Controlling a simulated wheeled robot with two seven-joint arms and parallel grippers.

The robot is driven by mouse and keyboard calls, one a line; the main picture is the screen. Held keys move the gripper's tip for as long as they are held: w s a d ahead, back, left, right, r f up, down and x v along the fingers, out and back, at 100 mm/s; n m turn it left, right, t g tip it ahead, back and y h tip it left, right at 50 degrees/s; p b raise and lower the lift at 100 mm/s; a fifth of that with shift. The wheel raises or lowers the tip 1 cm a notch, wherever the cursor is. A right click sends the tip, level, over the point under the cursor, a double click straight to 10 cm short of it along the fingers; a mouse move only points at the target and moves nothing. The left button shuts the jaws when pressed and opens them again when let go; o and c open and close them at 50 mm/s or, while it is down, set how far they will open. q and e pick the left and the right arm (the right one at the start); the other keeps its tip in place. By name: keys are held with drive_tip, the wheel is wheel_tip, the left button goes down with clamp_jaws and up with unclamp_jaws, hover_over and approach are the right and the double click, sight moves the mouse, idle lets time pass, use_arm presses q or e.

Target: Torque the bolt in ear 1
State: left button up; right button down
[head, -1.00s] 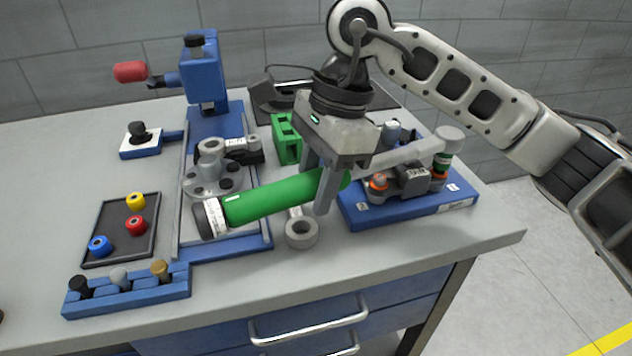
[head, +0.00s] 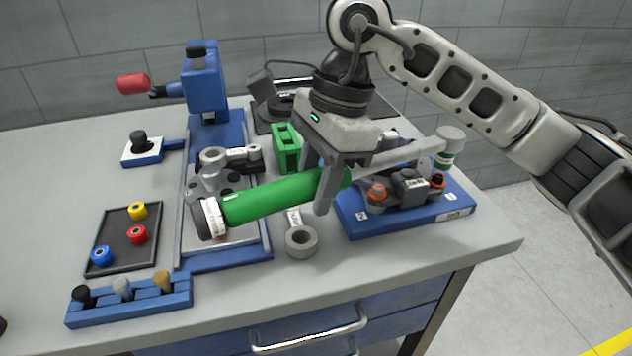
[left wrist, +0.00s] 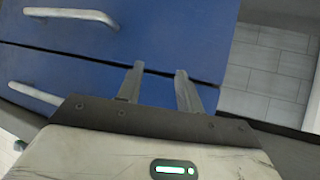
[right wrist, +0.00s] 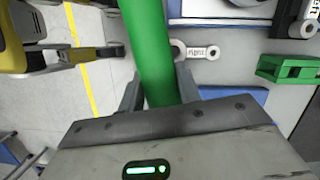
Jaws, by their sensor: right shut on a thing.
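My right gripper (head: 316,186) is shut on the green handle of a torque wrench (head: 265,198), held above the bench; the right wrist view shows the handle (right wrist: 150,45) between the fingers. The wrench's grey shaft runs right to a round head (head: 451,138) with a green band. The head is over the right part of the blue fixture (head: 365,224), above an orange-collared ear (head: 438,181); contact cannot be told. Another orange-collared ear (head: 376,192) is at the left. No ear number is readable. My left gripper (left wrist: 159,70) is open and empty before the blue drawers.
A grey ring-ended part (head: 302,240) lies below the wrench. A green block (head: 286,148) stands behind it. A blue press (head: 204,82) with a red handle, a dark tray (head: 115,253) of coloured rings and a blue rack (head: 130,308) are at the left. The bench's front-right corner is clear.

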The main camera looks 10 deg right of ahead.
drive_tip(key=shift+a+p+v, duration=0.25)
drive_tip(key=shift+p+v, duration=0.35)
drive_tip(key=shift+v, duration=0.5)
drive_tip(key=shift+a+p+v, duration=0.25)
drive_tip(key=shift+p+v, duration=0.3)
drive_tip(key=shift+v, duration=0.6)
drive_tip(key=shift+s+r, duration=0.1)
drive_tip(key=shift+s, duration=0.05)
